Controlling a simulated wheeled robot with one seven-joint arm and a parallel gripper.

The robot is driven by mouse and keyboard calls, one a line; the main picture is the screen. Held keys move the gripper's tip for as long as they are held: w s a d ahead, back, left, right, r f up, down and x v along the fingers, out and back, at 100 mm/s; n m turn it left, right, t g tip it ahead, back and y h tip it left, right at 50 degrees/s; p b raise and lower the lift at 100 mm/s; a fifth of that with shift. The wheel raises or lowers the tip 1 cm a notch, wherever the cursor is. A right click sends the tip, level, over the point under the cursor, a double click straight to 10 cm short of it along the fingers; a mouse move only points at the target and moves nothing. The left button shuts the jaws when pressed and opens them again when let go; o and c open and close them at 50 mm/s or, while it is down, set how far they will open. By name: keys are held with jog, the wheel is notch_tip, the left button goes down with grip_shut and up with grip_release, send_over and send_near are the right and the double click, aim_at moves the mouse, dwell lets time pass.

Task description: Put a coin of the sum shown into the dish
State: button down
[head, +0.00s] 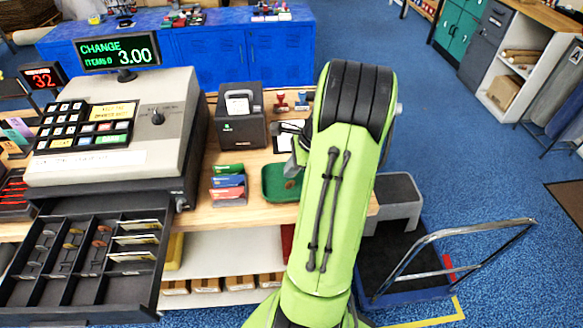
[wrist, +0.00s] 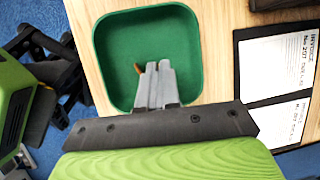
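The till display (head: 119,52) reads CHANGE 3.00 and ITEMS 0. The open cash drawer (head: 86,262) holds grey, gold-coloured and copper-coloured coins in its compartments, with notes on its right side. The green dish (head: 281,195) lies on the counter right of the drawer; it fills the upper middle of the wrist view (wrist: 112,62). My gripper (wrist: 158,66) is over the dish, its two grey fingers close together. A small copper-brown thing, perhaps a coin (wrist: 143,73), shows beside the left finger, partly hidden. I cannot tell whether the fingers touch it.
The till (head: 120,130) stands left of the dish. A small black printer (head: 240,118) and a card holder (head: 228,186) are nearby. Invoice papers (wrist: 279,70) lie right of the dish in the wrist view. A trolley (head: 420,270) stands on the floor at right.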

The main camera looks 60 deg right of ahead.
jog(key=c, duration=1.3)
grip_release()
jog(key=shift+r, duration=0.1)
jog(key=p+v, duration=0.5)
jog(key=v, duration=1)
jog(key=shift+s+d+r+p, duration=0.1)
jog(key=shift+r+p, duration=0.2)
jog(key=shift+r, duration=0.05)
